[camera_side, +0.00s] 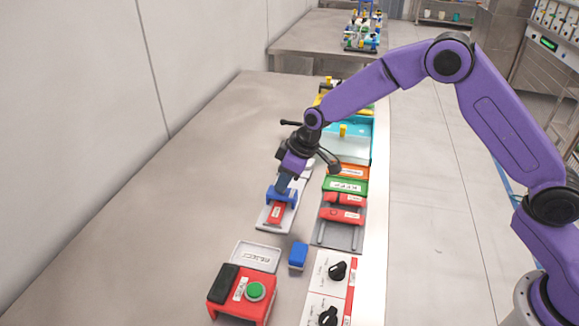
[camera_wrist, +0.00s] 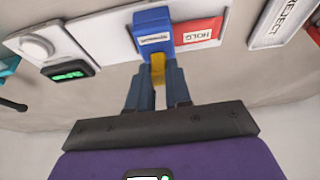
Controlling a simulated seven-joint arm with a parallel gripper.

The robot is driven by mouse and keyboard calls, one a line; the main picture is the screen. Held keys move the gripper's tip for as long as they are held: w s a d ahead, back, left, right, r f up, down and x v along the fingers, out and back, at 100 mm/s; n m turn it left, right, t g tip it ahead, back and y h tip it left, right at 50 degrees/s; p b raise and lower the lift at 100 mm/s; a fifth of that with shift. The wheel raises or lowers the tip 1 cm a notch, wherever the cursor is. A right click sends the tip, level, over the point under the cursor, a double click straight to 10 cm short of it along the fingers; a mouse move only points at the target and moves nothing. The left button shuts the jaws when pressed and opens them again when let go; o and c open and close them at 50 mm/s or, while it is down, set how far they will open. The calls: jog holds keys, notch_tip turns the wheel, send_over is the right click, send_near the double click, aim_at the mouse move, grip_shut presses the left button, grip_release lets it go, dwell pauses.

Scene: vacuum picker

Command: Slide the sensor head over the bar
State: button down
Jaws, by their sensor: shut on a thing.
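The blue sensor head (camera_wrist: 154,28) has a white label and a yellow stem (camera_wrist: 158,67). My gripper (camera_wrist: 157,75) is shut on the yellow stem, with one finger on each side. In the side view my gripper (camera_side: 284,184) points down at the blue head (camera_side: 283,197). A red bar labelled HOLD (camera_wrist: 198,32) lies directly to the right of the head in the wrist view; it also shows below the head in the side view (camera_side: 275,213). The bar sits on a pale plate (camera_wrist: 103,32). Whether the head overlaps the bar's end cannot be told.
A REJECT tray (camera_side: 255,256), a small blue block (camera_side: 298,255) and a red box with a green button (camera_side: 243,292) stand nearer the camera. Dial panels (camera_side: 330,270) and a grey rack with red blocks (camera_side: 338,233) are to the right. The table's left side is clear.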

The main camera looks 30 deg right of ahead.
jog(key=shift+s+a, duration=1.15)
jog(key=c, duration=1)
grip_release()
jog(key=shift+c, duration=0.2)
jog(key=shift+d+r, duration=0.2)
jog(key=shift+r, duration=0.3)
jog(key=v, duration=1.6)
jog(key=shift+s+r, duration=0.15)
